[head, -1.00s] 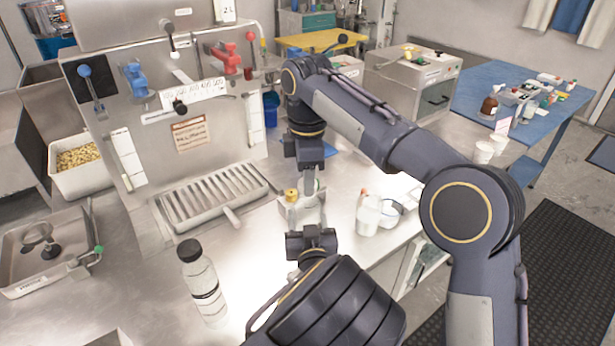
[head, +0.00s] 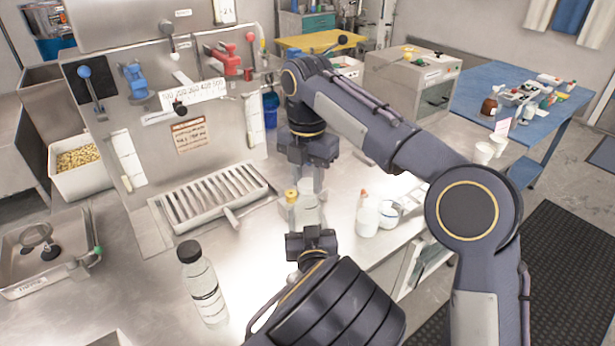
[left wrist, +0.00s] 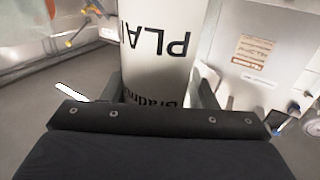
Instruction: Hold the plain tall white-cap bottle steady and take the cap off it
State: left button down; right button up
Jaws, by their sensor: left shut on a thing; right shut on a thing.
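The plain tall bottle (left wrist: 165,45), white with dark lettering "PLA…", fills the middle of the left wrist view between my left fingers. In the head view its pale body (head: 309,212) shows between my two grippers. My left gripper (head: 310,226) is shut around the body from the near side. It also shows in the left wrist view (left wrist: 163,90). My right gripper (head: 307,182) points down from above and is shut on the white cap at the bottle's top. The cap is mostly hidden by the fingers, so I cannot tell whether it is apart from the neck.
A yellow-topped bottle (head: 291,200) stands close on the left. A white bottle (head: 367,216) and a white cup (head: 389,213) stand to the right. A clear bottle with a black cap (head: 204,285) is at the front left. A slotted drip tray (head: 257,196) lies behind.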

aim_at(307, 183)
jog(key=shift+r, duration=0.1)
jog(key=shift+r, duration=1)
jog(key=shift+r, duration=2)
pick_arm(q)
jog(key=shift+c, duration=2.4)
grip_release()
